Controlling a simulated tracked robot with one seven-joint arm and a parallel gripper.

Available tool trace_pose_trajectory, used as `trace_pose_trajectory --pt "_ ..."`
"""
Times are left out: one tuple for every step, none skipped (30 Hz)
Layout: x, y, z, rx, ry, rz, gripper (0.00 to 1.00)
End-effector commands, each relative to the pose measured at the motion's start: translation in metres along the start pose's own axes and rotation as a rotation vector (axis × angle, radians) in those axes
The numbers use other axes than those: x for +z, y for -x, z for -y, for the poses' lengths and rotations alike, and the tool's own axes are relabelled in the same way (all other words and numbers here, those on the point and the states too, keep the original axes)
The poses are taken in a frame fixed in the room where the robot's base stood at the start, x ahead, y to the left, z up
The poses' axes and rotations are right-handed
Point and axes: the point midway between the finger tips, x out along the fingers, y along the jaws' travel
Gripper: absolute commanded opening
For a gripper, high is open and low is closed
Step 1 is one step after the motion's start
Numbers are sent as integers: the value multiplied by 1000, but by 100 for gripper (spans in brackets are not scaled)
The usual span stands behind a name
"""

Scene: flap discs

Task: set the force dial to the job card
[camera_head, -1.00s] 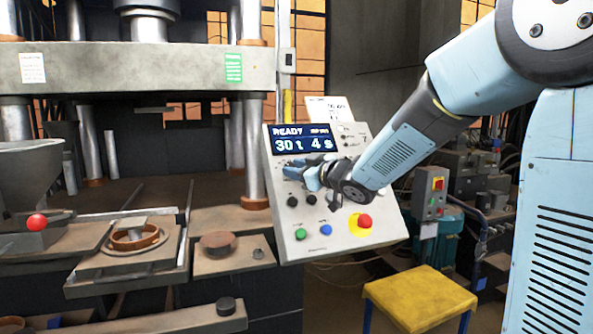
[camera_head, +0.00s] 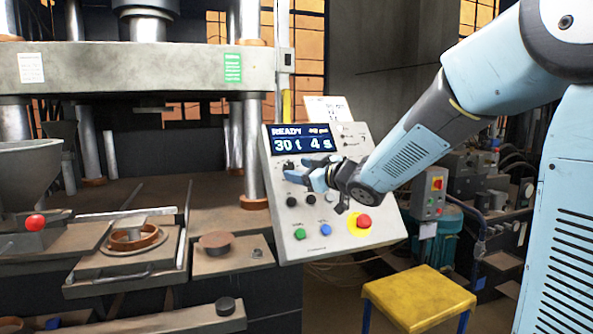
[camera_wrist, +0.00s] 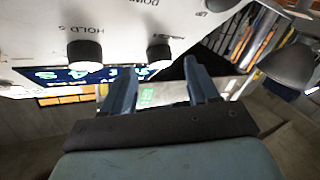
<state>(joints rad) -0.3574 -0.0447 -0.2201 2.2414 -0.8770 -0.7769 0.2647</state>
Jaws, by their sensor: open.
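The control panel (camera_head: 345,238) is pale grey and tilted. Its display (camera_head: 303,139) shows READY, 30 t and 4 s. My gripper (camera_head: 304,168) is just below the display, open and empty. In the wrist view, upside down, the fingers (camera_wrist: 147,76) stand apart near two black knobs. One knob (camera_wrist: 85,55) is labelled HOLD s. The other knob (camera_wrist: 158,54), apparently the force dial, has a partly readable label and lies closer to the fingers, apparently untouched. A white card (camera_head: 328,109), perhaps the job card, stands behind the panel's top; its text is too small to read.
The panel's lower part has a green button (camera_head: 300,234), a blue button (camera_head: 325,229) and a red button (camera_head: 363,221) on yellow. A yellow stool (camera_head: 420,296) stands below right. The press (camera_head: 130,66) fills the left.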

Motion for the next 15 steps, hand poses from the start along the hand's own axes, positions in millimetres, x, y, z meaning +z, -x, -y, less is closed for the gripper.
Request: trace_pose_trajectory --pt "0 10 0 2 0 -1 59" --pt "0 16 -1 3 0 -1 59" --pt "-1 24 -1 3 1 -2 59" --pt "0 30 -1 3 0 -1 59" --pt "0 35 -1 3 -1 -1 59" --pt "0 43 -1 3 0 -2 59" --pt "0 49 -1 3 0 -1 59" --pt "0 55 -1 4 0 0 59" --pt "0 62 -1 4 1 -1 59" --pt "0 68 -1 3 0 0 59" --pt "0 73 -1 3 -1 0 59" --pt "0 80 -1 3 1 -1 59" --pt "0 84 0 2 1 -1 59" --pt "0 89 0 2 0 -1 59" --pt "1 94 0 2 0 -1 59"
